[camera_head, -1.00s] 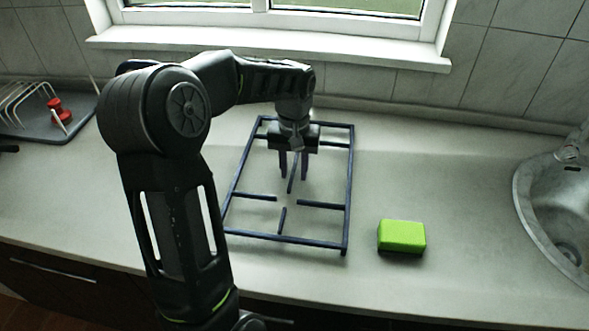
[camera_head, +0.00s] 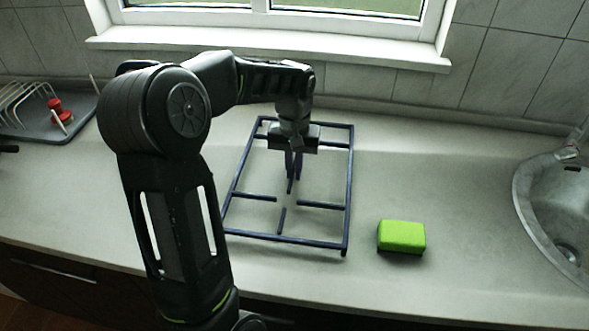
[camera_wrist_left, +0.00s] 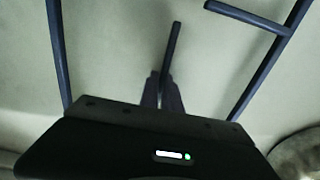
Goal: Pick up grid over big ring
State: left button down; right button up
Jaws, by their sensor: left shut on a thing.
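The grid (camera_head: 347,205) is a dark blue rectangular frame with short bars pointing in toward its middle. It lies on or very close to the counter; any small gap cannot be told. My left gripper (camera_head: 294,172) points down inside the frame and is shut on the far inward bar. In the left wrist view the gripper's fingertips (camera_wrist_left: 162,95) close around that bar of the grid (camera_wrist_left: 172,48). No ring shows on the counter. My right gripper is in no view.
A green sponge (camera_head: 402,236) lies on the counter (camera_head: 450,190) right of the grid. A metal sink (camera_head: 530,205) is at the far right. A grey dish rack (camera_head: 35,128) with red items stands at the left. The window sill (camera_head: 270,43) is behind.

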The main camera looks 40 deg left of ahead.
pick_arm(q)
jog(key=shift+w+r, duration=0.1)
jog(key=shift+r, duration=0.05)
dwell(0.8)
notch_tip(320, 180, up, 9)
jog(key=p, duration=0.7)
jog(key=shift+r+p, duration=0.4)
jog(key=shift+r, duration=0.05)
